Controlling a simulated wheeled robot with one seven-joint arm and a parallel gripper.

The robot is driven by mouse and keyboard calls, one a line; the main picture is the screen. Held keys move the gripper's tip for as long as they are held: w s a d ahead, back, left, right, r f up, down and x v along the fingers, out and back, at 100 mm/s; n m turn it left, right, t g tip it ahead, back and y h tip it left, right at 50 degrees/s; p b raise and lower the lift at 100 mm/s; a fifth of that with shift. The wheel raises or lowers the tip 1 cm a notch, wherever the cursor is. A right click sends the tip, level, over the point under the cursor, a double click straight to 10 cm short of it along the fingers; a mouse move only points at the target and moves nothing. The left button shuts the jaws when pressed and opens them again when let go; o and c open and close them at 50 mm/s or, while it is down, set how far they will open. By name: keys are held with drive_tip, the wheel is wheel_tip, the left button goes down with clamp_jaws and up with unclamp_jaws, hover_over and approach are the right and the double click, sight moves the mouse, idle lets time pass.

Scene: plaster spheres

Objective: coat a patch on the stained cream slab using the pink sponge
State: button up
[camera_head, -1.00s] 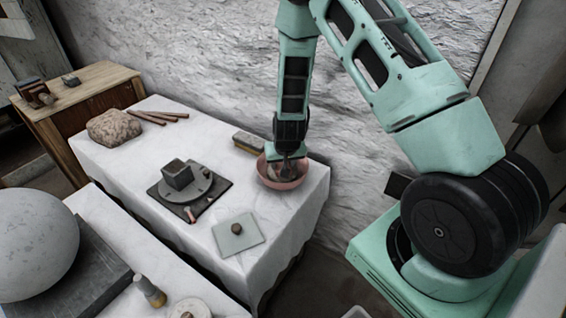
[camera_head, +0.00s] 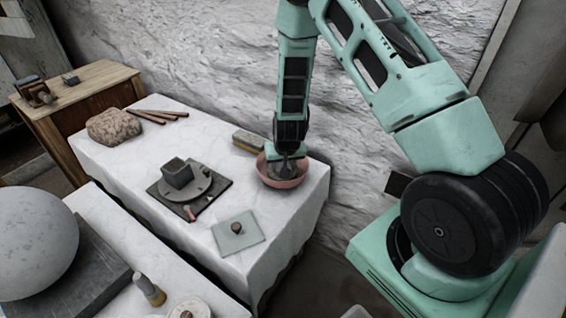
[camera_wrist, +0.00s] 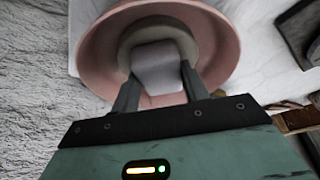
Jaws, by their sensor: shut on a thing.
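My gripper (camera_wrist: 158,88) reaches down into a pink bowl (camera_head: 291,183) at the right end of the white-covered table. In the wrist view its fingers are shut on a pale pinkish-grey block, which I take to be the pink sponge (camera_wrist: 158,68). The block is over a round grey-beige area inside the pink bowl (camera_wrist: 95,48). Whether it touches the bowl's floor, I cannot tell. I cannot clearly single out a stained cream slab in either view.
A pale square plate with a small knob (camera_head: 238,243) lies near the table's front edge. A dark board with a grey block (camera_head: 178,173) is left of it. A two-tone block (camera_head: 249,142) sits behind the bowl. A rough stone (camera_head: 114,126) and a large sphere (camera_head: 35,240) are farther left.

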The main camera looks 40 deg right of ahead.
idle(0.5)
drive_tip(key=shift+r+p, duration=2.8)
drive_tip(key=shift+r, duration=0.65)
